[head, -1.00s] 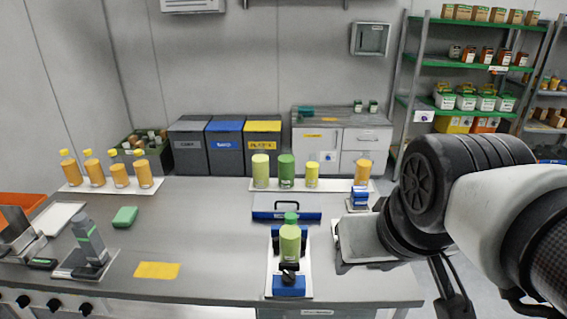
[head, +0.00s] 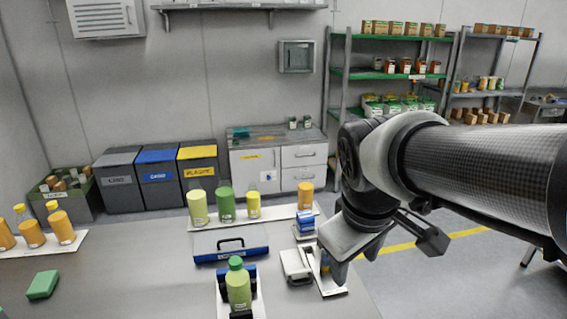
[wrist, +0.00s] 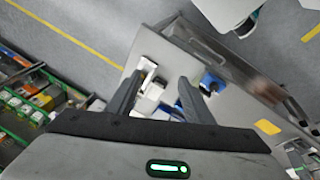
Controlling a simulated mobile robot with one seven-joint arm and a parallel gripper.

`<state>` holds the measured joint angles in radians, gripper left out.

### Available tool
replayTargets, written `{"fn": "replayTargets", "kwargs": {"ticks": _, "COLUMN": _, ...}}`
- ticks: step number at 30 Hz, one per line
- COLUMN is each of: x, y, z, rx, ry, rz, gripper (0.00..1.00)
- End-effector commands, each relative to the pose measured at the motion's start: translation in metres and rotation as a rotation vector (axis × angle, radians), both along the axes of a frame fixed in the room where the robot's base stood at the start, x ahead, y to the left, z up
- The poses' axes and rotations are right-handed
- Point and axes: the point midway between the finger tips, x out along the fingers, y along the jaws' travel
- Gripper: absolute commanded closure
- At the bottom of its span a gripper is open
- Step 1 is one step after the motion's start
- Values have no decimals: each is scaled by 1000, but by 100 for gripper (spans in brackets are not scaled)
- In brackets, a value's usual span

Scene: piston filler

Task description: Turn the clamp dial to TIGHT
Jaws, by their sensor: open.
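A yellow-green bottle with a green cap (head: 238,290) stands upright in a blue clamp fixture (head: 222,280) on a white plate at the front of the table. The lower part of the fixture is cut off by the picture's bottom edge. I cannot make out the clamp dial or its marking. My gripper (head: 356,268) is open and empty, above the table's right end, to the right of the fixture and apart from it. In the wrist view its two fingers (wrist: 160,82) are spread over the table.
Several bottles stand on a white strip (head: 270,217) at the back. A green block (head: 42,284) lies at the left. Bins (head: 160,178) and a cabinet (head: 270,160) stand beyond the table.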

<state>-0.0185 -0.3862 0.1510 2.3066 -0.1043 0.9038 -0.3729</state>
Motion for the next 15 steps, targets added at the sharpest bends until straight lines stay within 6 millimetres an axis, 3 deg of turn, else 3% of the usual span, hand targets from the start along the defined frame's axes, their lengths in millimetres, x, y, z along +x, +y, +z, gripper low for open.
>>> {"fn": "replayTargets", "kwargs": {"ticks": 6, "x": 28, "y": 35, "z": -11, "rx": -86, "ry": 97, "rz": 266, "gripper": 53}}
{"fn": "replayTargets", "kwargs": {"ticks": 15, "x": 52, "y": 98, "z": -37, "rx": -147, "ry": 215, "rz": 642, "gripper": 53}}
